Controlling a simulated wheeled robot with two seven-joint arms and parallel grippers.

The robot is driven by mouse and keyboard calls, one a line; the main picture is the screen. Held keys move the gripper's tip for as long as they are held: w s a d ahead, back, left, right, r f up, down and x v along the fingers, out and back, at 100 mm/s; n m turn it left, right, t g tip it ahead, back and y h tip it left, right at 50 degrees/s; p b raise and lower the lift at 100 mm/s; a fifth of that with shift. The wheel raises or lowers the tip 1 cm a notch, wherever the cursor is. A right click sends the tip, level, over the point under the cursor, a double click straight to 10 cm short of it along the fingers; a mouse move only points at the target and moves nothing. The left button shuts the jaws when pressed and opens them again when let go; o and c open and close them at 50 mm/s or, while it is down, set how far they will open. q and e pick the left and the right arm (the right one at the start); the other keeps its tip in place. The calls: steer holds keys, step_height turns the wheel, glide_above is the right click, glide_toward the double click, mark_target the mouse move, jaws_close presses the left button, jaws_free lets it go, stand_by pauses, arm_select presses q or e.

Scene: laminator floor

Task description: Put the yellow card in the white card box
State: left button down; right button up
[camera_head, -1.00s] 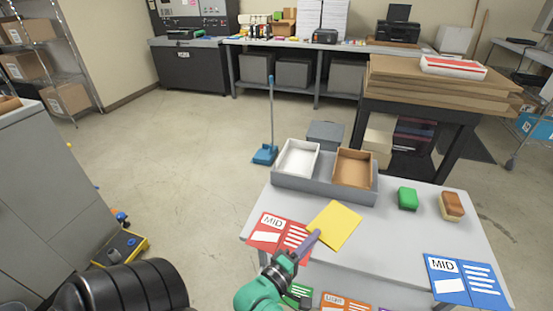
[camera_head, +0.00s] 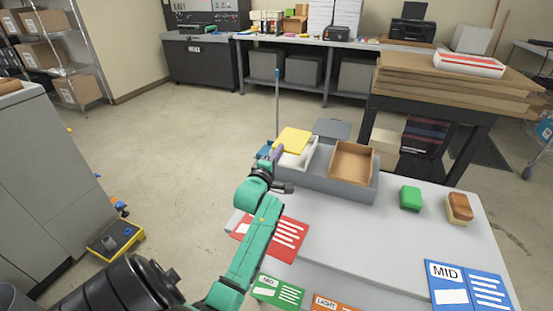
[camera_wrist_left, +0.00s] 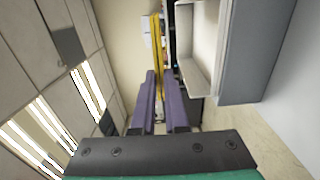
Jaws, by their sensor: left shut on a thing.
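The yellow card (camera_head: 292,139) is held over the white card box (camera_head: 303,155), covering much of it in the head view. My left gripper (camera_head: 277,155) is shut on the card. In the left wrist view the card (camera_wrist_left: 157,55) shows edge-on between the purple fingers of my gripper (camera_wrist_left: 160,98), and the white box (camera_wrist_left: 197,50) lies beside it to the right. The white box sits in the left part of a grey tray (camera_head: 322,182). How far the card is above the box I cannot tell. My right gripper is not in view.
A brown box (camera_head: 351,163) sits in the tray's right part. A green block (camera_head: 411,197) and a brown-and-cream block (camera_head: 459,208) stand right of the tray. Red (camera_head: 287,238), blue (camera_head: 459,284) and other printed cards lie along the table's (camera_head: 365,245) front. The table's middle is clear.

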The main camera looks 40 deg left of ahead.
mark_target(284, 163)
arm_select(q)
steer(key=w+f+b, duration=0.1)
steer(key=w+a+f+b, duration=0.1)
steer(key=w+b, duration=0.1)
steer(key=w+f+b, duration=0.1)
steer(key=f+b, duration=0.1)
steer(key=shift+w+a+f, duration=0.1)
steer(key=shift+w+a, duration=0.05)
steer(key=shift+a, duration=0.1)
steer(key=shift+w+a+f+b, duration=0.15)
steer(key=shift+w+b, duration=0.15)
steer(key=shift+w, duration=0.15)
steer(key=c, duration=0.9)
jaws_free()
steer(key=shift+o, duration=0.2)
